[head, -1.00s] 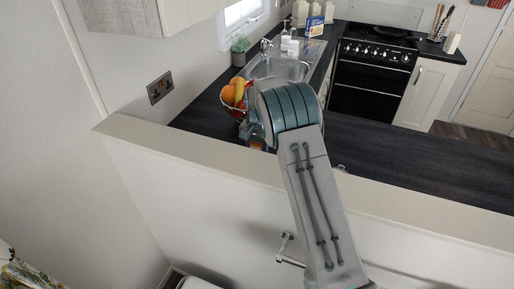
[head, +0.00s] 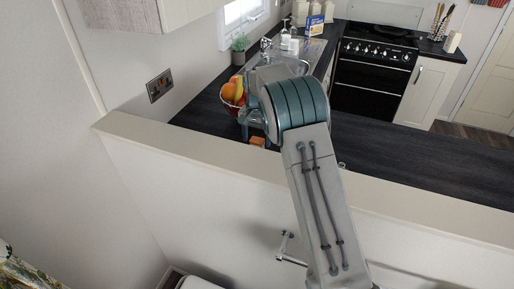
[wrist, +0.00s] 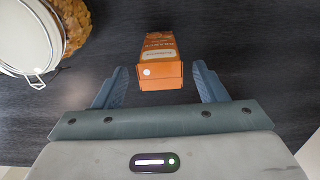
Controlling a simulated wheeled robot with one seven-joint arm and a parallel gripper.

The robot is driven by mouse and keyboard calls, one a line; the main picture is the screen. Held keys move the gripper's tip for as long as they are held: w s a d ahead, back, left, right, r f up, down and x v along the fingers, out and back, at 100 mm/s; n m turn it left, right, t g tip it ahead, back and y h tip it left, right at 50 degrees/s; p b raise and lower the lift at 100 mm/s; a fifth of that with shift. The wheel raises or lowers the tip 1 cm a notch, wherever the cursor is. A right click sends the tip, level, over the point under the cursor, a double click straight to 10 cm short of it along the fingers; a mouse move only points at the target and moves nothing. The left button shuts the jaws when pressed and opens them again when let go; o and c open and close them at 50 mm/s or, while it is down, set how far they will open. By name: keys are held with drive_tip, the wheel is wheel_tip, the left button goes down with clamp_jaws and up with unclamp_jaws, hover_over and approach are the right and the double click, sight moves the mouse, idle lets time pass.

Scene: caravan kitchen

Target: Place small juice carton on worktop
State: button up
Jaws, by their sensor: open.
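The small juice carton (wrist: 161,62) is orange and sits on the dark worktop (wrist: 240,50) in the wrist view. My gripper (wrist: 160,80) is open, with one finger on each side of the carton's near end and a gap on both sides. In the head view a small orange part of the carton (head: 257,141) shows on the worktop (head: 400,158), beside my gripper. My arm hides much of the gripper there.
A fruit bowl (head: 233,100) stands left of my gripper. A pale ledge (head: 190,150) runs along the near side of the worktop. The worktop to the right is clear.

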wheel_tip(320, 180, up, 7)
drive_tip(key=shift+r+b, duration=0.2)
drive_tip(key=shift+b, duration=0.25)
drive_tip(key=shift+s+d+r, duration=0.1)
drive_tip(key=shift+d+r, duration=0.05)
drive_tip(key=shift+r, duration=0.1)
drive_tip(key=s+d+r, duration=0.3)
drive_tip(key=s, duration=0.3)
drive_tip(key=s+d+r+n+t, duration=0.1)
drive_tip(key=s+d+r, duration=0.2)
drive_tip(key=s, duration=0.3)
drive_tip(key=s+d+r+n+t, duration=0.1)
drive_tip(key=s+d+r, duration=0.2)
drive_tip(key=s, duration=0.3)
drive_tip(key=shift+s+d+r+y, duration=0.2)
drive_tip(key=shift+d+r+y, duration=0.1)
drive_tip(key=shift+r, duration=0.25)
drive_tip(key=shift+n+t, duration=0.5)
drive_tip(key=shift+n, duration=0.1)
drive_tip(key=s, duration=0.3)
drive_tip(key=s+d, duration=0.1)
drive_tip(key=s, duration=0.2)
drive_tip(key=s+d, duration=0.1)
drive_tip(key=s, duration=0.2)
drive_tip(key=shift+f, duration=0.3)
drive_tip(key=s+d+f+n+t, duration=0.1)
drive_tip(key=s+f, duration=0.3)
drive_tip(key=s, duration=0.6)
drive_tip(key=shift+d+f, duration=0.15)
drive_tip(key=shift+d, duration=0.2)
